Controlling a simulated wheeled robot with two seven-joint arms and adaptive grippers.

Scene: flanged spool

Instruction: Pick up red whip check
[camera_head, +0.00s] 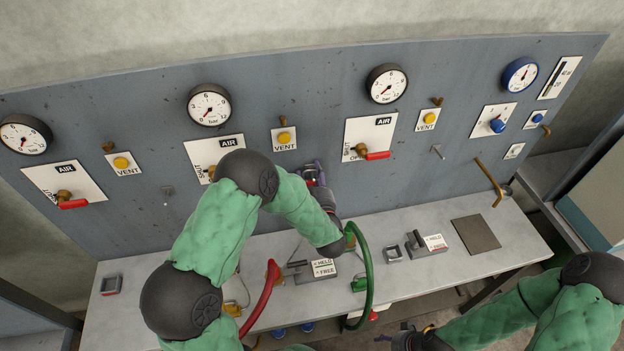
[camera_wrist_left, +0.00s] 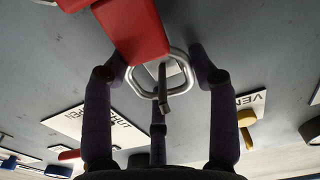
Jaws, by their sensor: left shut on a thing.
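The red whip check (camera_wrist_left: 138,30) shows in the left wrist view as a red block with a silver metal loop (camera_wrist_left: 178,52) below it. The loop lies between the fingers of my left gripper (camera_wrist_left: 165,75), which is shut on it. A grey metal peg (camera_wrist_left: 163,85) shows at the loop; I cannot tell whether the loop is still around it. In the head view my left gripper (camera_head: 314,176) is close to the grey panel, and little of the whip check shows there. My right gripper (camera_head: 400,338) is low at the bottom edge, apart from everything; its jaw state is unclear.
The grey panel (camera_head: 270,90) carries gauges, yellow vent knobs and red-handled valves; one valve (camera_head: 370,154) is just right of my left gripper.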

